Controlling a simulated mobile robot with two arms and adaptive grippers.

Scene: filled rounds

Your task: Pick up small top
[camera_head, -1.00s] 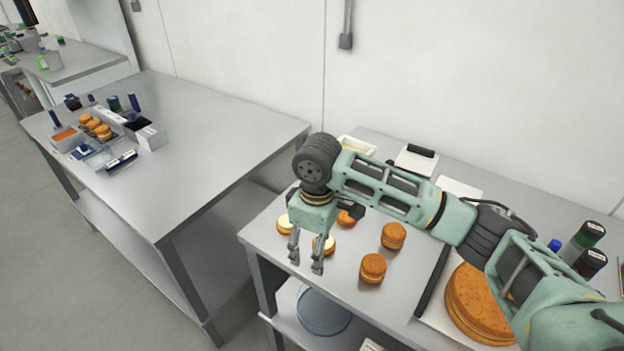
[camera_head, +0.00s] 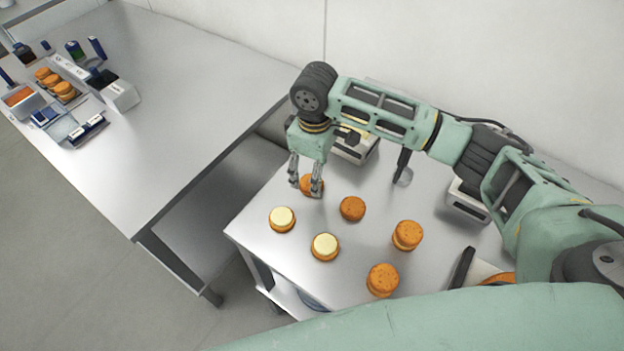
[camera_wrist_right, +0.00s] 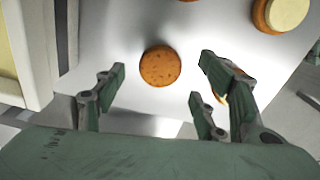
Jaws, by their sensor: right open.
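A small top (camera_head: 311,184), a plain orange-brown round, lies on the near steel table (camera_head: 262,239), partly hidden behind my right gripper (camera_head: 304,187). In the right wrist view, a small top (camera_wrist_right: 160,65) shows between and beyond the spread fingers of the right gripper (camera_wrist_right: 161,78). The gripper is open and empty; I cannot tell its exact height above the top. Another small top (camera_head: 352,208) lies just to the right. Two cream-covered rounds (camera_head: 282,218) (camera_head: 324,245) sit in front. My left gripper is not in view.
Two taller filled rounds (camera_head: 407,235) (camera_head: 383,279) stand to the right on the near table. A white container (camera_head: 357,147) stands behind the gripper. A second table (camera_head: 190,95) at left holds a tray of rounds and small boxes, beyond a gap.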

